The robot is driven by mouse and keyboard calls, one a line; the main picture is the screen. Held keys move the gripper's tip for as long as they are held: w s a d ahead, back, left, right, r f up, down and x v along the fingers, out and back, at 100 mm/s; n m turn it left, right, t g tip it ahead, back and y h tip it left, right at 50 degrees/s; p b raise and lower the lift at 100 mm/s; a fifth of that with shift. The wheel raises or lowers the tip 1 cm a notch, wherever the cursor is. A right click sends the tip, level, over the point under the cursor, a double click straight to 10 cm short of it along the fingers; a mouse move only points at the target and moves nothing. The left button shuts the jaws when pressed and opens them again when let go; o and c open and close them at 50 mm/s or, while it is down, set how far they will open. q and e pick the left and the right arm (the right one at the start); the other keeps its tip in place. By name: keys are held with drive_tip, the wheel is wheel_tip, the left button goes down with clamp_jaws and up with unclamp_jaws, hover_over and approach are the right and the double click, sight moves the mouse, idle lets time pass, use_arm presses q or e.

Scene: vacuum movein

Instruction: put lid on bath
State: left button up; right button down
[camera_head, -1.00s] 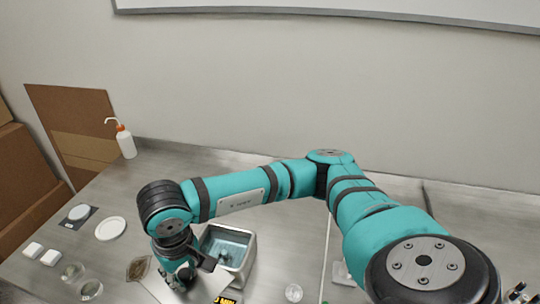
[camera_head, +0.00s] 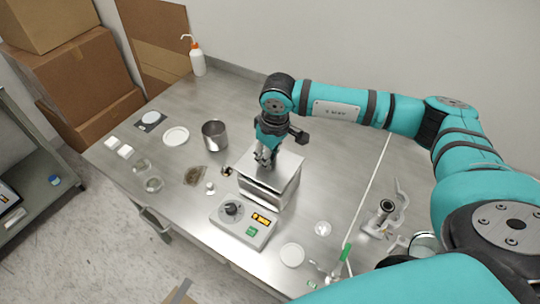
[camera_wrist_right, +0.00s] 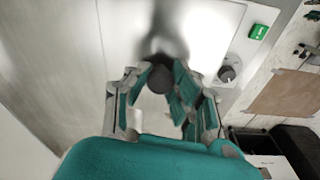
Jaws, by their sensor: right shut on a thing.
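The lid (camera_head: 284,166) is a flat silver metal plate over the bath (camera_head: 272,193), a box-shaped metal vessel. The lid covers the bath's opening, so the inside is hidden. I cannot tell whether its rim is fully seated. My right gripper (camera_head: 263,160) reaches down onto the lid from above and is shut on its knob. In the right wrist view, the dark round knob (camera_wrist_right: 160,79) sits between the fingers of the right gripper (camera_wrist_right: 160,82), with the shiny lid beyond. My left gripper is not in view.
A control box (camera_head: 243,220) with a dial and green switch stands in front of the bath. A metal beaker (camera_head: 215,135) is behind to the left. Several dishes lie left, with a wash bottle (camera_head: 197,60) at the back. A microscope-like stand (camera_head: 385,215) is right.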

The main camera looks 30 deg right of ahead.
drive_tip(key=shift+w+d, duration=0.2)
drive_tip(key=shift+w, duration=0.05)
drive_tip(key=shift+f+p, duration=0.25)
drive_tip(key=shift+p, duration=0.1)
wheel_tip(320, 180, down, 2)
drive_tip(key=shift+f+p, duration=0.15)
drive_tip(key=shift+p, duration=0.6)
drive_tip(key=shift+f, duration=0.4)
drive_tip(key=shift+f+b, duration=0.35)
drive_tip(key=shift+b, duration=0.1)
drive_tip(key=c, duration=1.1)
unclamp_jaws()
drive_tip(key=shift+r, duration=0.1)
drive_tip(key=shift+c, duration=0.2)
